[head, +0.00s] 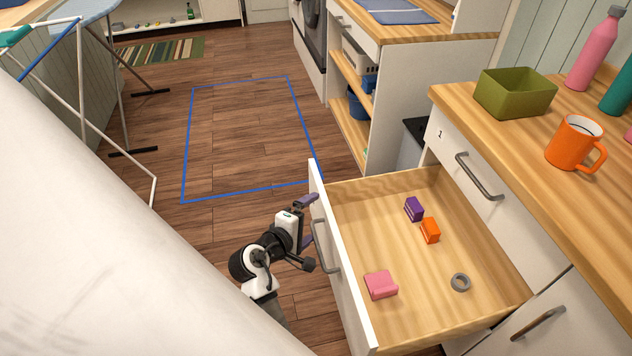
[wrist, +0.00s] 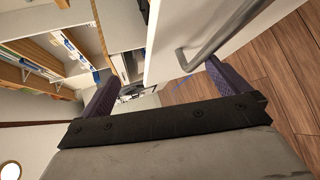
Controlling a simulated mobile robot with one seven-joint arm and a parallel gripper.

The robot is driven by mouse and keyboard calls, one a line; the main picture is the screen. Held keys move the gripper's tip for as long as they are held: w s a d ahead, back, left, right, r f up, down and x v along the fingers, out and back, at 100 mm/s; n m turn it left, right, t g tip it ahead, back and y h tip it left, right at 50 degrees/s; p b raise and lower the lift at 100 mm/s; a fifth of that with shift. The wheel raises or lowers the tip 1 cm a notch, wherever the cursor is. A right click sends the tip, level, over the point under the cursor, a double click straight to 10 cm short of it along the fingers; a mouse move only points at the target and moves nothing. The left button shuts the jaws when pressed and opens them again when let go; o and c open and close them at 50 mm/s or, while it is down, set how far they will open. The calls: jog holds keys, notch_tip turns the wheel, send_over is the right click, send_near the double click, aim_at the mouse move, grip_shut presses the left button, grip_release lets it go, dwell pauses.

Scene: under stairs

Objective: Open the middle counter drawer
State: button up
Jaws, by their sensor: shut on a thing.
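The open drawer (head: 455,235) is pulled far out from the counter in the head view. Its white front (head: 345,275) faces left and carries a grey bar handle (head: 325,247). My gripper (head: 311,222) is at this front, with its purple fingers at the handle, shut on it. In the wrist view the handle (wrist: 212,42) runs by the right finger. The exact contact is partly hidden. Inside the drawer lie a purple block (head: 413,209), an orange block (head: 430,230), a pink block (head: 380,285) and a grey ring (head: 460,282).
A closed drawer marked 1 (head: 470,205) is above the open one, and another closed front (head: 560,325) is at lower right. The wooden countertop holds a green bin (head: 515,93), an orange mug (head: 573,146) and bottles. A drying rack (head: 115,90) stands left. Floor inside the blue outline (head: 250,135) is clear.

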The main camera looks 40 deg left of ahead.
jog(key=s+d+r+m+t+y, duration=0.1)
jog(key=d+r+m+t, duration=0.1)
jog(key=r, duration=1.3)
jog(key=shift+d+r, duration=0.15)
jog(key=shift+d, duration=0.45)
jog(key=a+f, duration=0.1)
jog(key=f, duration=0.3)
jog(key=a+f+n+g, duration=0.1)
jog(key=f, duration=0.4)
jog(key=w+a+f+n, duration=0.1)
jog(key=f, duration=0.4)
jog(key=shift+a+g+h, duration=0.15)
jog(key=shift+g+h, duration=0.25)
jog(key=shift+c, duration=0.2)
jog(key=shift+s+r, duration=0.2)
jog(key=shift+s, duration=0.5)
jog(key=c, duration=1)
jog(key=shift+s+d+r+p, duration=0.3)
jog(key=shift+s+p, duration=0.65)
jog(key=shift+s, duration=1.5)
jog(key=shift+s+d+r+p, duration=0.15)
jog(key=shift+s+d+p, duration=0.55)
jog(key=shift+s, duration=1.7)
jog(key=shift+s+d+r+p, duration=0.2)
jog(key=shift+s+p, duration=0.95)
jog(key=shift+s, duration=1.3)
jog(key=shift+c, duration=0.2)
jog(key=shift+r+p, duration=0.1)
jog(key=shift+p, duration=0.3)
